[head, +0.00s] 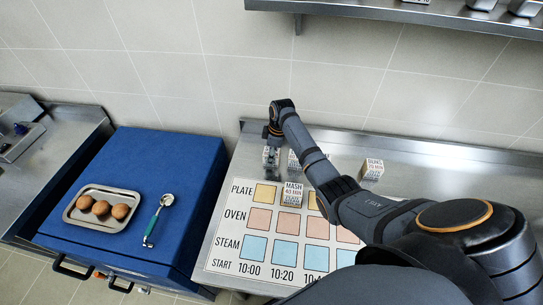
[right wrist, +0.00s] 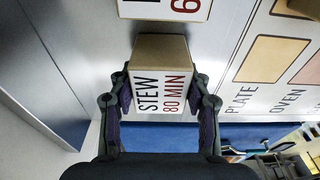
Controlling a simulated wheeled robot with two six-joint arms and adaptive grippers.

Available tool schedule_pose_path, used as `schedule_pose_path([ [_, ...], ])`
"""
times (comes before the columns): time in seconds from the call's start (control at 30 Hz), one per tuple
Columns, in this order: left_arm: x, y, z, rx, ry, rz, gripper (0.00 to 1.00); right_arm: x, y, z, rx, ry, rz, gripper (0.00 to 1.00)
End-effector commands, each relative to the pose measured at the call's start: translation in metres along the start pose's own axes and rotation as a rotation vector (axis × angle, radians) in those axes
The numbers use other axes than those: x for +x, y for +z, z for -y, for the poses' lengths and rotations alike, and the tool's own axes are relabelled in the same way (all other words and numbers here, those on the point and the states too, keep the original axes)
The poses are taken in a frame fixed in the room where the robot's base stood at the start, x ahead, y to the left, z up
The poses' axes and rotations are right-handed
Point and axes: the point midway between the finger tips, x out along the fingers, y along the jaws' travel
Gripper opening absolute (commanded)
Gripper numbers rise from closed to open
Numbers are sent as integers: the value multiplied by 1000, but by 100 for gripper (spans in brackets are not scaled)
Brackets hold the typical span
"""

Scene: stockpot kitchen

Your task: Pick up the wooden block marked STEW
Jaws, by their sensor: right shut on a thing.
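The wooden block marked STEW 80 MIN (right wrist: 160,90) sits between the fingers of my right gripper (right wrist: 160,103) in the right wrist view, its white label facing the camera. The fingers press on both its sides. In the head view my right gripper (head: 271,158) points down over the steel counter, left of the other back blocks, and mostly hides the block. I cannot tell whether the block touches the counter. My left gripper is out of view.
A MASH block (head: 291,194) stands on the schedule board (head: 232,215). Another block (head: 372,169) stands at the back right; one (head: 293,160) is partly behind my arm. A blue cabinet (head: 130,165) at left holds a tray (head: 75,222) of round brown items and a green-handled tool (head: 157,220).

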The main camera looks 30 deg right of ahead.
Motion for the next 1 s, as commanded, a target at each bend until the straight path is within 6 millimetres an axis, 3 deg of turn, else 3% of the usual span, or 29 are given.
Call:
schedule_pose_path([
  [0.17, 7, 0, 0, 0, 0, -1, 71, -10, -2, -1, -1, 4, -2, 13],
  [0.27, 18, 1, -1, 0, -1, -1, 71, -28, -4, -2, -1, 8, -2, 13],
  [0.53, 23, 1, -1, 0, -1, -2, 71, -93, 4, 50, -3, 5, 0, 13],
  [0.6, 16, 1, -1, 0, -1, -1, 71, -103, 10, 69, -1, 1, 2, 13],
  [0.7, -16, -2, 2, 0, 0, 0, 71, -126, 14, 93, -1, -3, 3, 13],
  [0.83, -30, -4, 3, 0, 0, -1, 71, -134, 21, 116, -1, -2, 1, 13],
  [1.0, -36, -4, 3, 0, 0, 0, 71, -137, 25, 130, 0, 0, 0, 13],
])
